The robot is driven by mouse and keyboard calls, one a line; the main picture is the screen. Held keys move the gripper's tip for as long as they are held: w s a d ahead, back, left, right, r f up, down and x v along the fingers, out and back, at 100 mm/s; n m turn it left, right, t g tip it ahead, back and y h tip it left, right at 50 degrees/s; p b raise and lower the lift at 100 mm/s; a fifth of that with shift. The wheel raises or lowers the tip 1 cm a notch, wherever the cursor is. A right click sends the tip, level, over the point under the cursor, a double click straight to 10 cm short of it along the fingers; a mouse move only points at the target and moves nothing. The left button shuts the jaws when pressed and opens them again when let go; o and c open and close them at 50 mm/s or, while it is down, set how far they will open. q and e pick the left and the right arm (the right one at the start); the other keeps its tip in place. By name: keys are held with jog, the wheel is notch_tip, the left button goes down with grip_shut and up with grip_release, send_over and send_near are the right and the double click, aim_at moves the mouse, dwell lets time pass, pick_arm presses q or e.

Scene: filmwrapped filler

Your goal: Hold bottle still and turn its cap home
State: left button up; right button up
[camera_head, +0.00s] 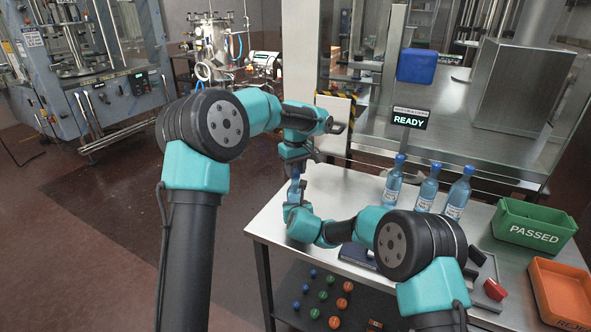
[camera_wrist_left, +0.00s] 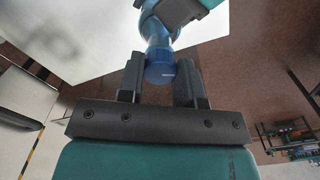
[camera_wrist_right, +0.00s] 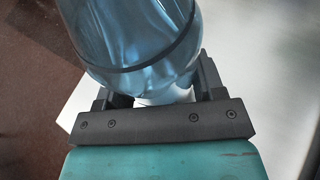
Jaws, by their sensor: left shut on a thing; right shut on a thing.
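A blue bottle (camera_head: 294,188) stands near the table's back left edge, mostly hidden by my two grippers in the head view. My right gripper (camera_head: 297,208) is shut around the bottle body low down; in the right wrist view the clear blue bottle (camera_wrist_right: 140,40), with a dark band, sits between its fingers. My left gripper (camera_head: 296,168) points down from above. In the left wrist view its fingers (camera_wrist_left: 160,80) are shut on the blue cap (camera_wrist_left: 160,72), which sits at the bottle's top. How tightly the cap is seated cannot be told.
Several capped bottles (camera_head: 427,188) stand at the table's back right. A green PASSED bin (camera_head: 535,226) and an orange bin (camera_head: 562,291) lie at right. A red object (camera_head: 495,289) lies near the front. A sign (camera_head: 409,119) reads READY. Loose caps (camera_head: 322,296) lie on a lower shelf.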

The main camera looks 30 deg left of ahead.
pick_arm(q)
jog(key=m, duration=0.9)
jog(key=shift+m, duration=0.4)
jog(key=o, duration=0.9)
jog(key=shift+o, duration=0.2)
notch_tip(320, 180, up, 12)
dwell(0.3)
